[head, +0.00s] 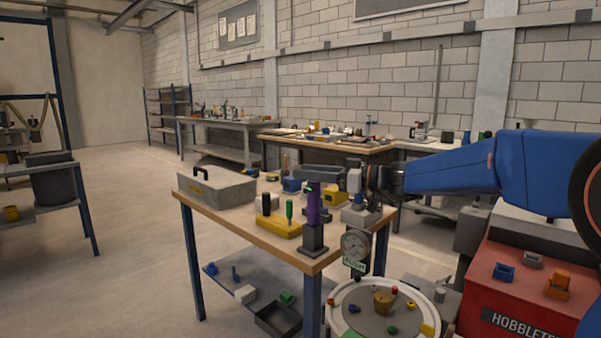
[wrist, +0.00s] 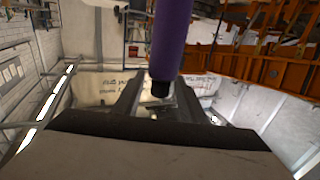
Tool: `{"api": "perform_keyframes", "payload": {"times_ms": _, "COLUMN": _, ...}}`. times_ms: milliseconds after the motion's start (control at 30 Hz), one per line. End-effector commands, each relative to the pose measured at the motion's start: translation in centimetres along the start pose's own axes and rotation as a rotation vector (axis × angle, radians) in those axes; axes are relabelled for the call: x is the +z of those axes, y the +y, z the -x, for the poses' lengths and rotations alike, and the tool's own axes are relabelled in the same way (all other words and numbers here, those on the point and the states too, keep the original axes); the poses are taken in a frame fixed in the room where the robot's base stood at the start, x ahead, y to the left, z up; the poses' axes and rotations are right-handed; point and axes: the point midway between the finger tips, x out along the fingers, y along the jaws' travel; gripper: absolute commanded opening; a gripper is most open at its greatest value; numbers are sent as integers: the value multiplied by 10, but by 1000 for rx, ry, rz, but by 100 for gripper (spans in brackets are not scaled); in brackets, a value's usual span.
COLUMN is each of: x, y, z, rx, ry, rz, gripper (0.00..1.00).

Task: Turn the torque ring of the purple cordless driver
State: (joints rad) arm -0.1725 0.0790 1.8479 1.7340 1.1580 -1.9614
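The purple cordless driver (head: 313,205) stands upright in a dark block (head: 314,238) at the near corner of the wooden-topped table. In the wrist view its purple body (wrist: 171,40) comes down from the top edge and ends in a short black part (wrist: 160,88). My gripper (head: 324,172) reaches in from the right at the driver's upper end. In the wrist view my gripper (wrist: 158,88) has its two fingers apart, one on each side of the black part, with gaps showing. I cannot make out the torque ring separately.
A yellow block (head: 279,228) with upright black and green handles stands left of the driver. A grey toolbox (head: 216,187) is farther left. A dial gauge (head: 355,248) hangs at the table's edge. A round tray (head: 341,325) and a red chest (head: 520,270) stand at the near right.

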Motion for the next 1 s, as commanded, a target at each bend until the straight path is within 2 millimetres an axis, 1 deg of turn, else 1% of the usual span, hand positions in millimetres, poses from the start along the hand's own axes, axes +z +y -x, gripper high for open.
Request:
{"api": "perform_keyframes", "payload": {"times_ms": 33, "x": 0, "y": 0, "z": -7, "rx": -2, "ry": 0, "rz": -1, "gripper": 38}}
{"api": "perform_keyframes", "payload": {"times_ms": 200, "x": 0, "y": 0, "z": -21, "rx": -1, "ry": 0, "rz": -1, "gripper": 38}}
{"api": "perform_keyframes", "payload": {"times_ms": 333, "x": 0, "y": 0, "z": -25, "rx": 0, "ry": 0, "rz": 0, "gripper": 38}}
{"api": "perform_keyframes", "payload": {"times_ms": 567, "x": 0, "y": 0, "z": -25, "rx": 1, "ry": 0, "rz": 0, "gripper": 38}}
{"api": "perform_keyframes", "payload": {"times_ms": 600, "x": 0, "y": 0, "z": -25, "rx": 0, "ry": 0, "rz": 0, "gripper": 33}}
{"api": "perform_keyframes", "payload": {"times_ms": 633, "x": 0, "y": 0, "z": -25, "rx": 0, "ry": 0, "rz": 0, "gripper": 26}}
{"api": "perform_keyframes", "payload": {"times_ms": 733, "x": 0, "y": 0, "z": -25, "rx": 0, "ry": 0, "rz": 0, "gripper": 2}}
{"api": "perform_keyframes", "payload": {"times_ms": 767, "x": 0, "y": 0, "z": -25, "rx": 0, "ry": 0, "rz": 0, "gripper": 0}}
{"api": "perform_keyframes", "payload": {"times_ms": 1000, "x": 0, "y": 0, "z": -25, "rx": -12, "ry": 0, "rz": -1, "gripper": 0}}
